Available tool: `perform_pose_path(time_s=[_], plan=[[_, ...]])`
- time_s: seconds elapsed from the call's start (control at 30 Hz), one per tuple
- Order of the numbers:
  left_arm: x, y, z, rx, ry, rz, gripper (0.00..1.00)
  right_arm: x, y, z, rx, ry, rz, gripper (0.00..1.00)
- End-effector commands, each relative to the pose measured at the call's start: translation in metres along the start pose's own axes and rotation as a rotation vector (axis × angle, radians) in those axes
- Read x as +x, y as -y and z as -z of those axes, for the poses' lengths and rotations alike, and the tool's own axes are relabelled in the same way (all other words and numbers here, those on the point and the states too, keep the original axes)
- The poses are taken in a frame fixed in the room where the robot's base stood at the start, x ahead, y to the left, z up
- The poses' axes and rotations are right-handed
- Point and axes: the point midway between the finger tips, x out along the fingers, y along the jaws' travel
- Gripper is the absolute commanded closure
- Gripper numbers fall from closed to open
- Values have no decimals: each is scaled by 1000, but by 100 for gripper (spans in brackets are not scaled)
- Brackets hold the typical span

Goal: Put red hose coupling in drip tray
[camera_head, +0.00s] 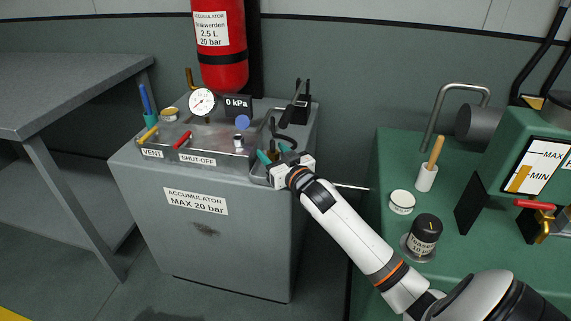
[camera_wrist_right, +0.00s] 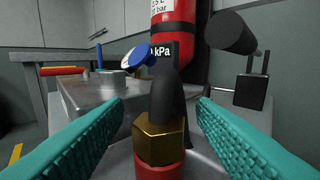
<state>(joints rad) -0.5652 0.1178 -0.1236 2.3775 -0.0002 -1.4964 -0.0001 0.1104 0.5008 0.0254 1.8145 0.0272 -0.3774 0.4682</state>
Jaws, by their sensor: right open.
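The red hose coupling (camera_wrist_right: 159,168) shows at the bottom centre of the right wrist view, a red collar under a brass hex nut with a thick black hose rising from it. My right gripper (camera_head: 275,157) is open at the right end of the grey accumulator cabinet. In the right wrist view its teal fingers (camera_wrist_right: 161,106) stand on either side of the coupling and hose, with gaps to both. In the head view the gripper hides the coupling. A metal tray-like edge (camera_head: 257,176) shows beside the gripper; I cannot tell whether it is the drip tray. My left gripper is out of view.
The red accumulator bottle (camera_head: 220,50) stands behind. A green bench (camera_head: 455,260) at right holds a pot, cap and brush.

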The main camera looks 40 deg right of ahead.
Motion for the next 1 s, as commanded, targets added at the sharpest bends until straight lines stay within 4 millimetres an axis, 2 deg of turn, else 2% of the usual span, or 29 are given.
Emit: perform_pose_path(time_s=[0.1,0.4,0.63,0.7,0.77,0.87,0.9,0.97,1.0], plan=[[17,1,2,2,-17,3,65,-22,0,1,0,-4,0,48],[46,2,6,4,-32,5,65,-83,0,0,1,-3,1,48],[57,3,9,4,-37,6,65,-109,0,1,1,-3,1,48],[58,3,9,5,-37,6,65,-113,-2,7,0,-24,4,48],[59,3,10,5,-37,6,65,-119,-6,26,-3,-84,13,48],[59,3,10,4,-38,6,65,-138,-24,83,-20,-282,28,48],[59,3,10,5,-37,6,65,-151,-34,112,-31,-388,29,48],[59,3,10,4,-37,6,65,-178,-53,155,-54,-559,18,48],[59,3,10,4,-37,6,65,-198,-67,181,-71,-672,4,48]])
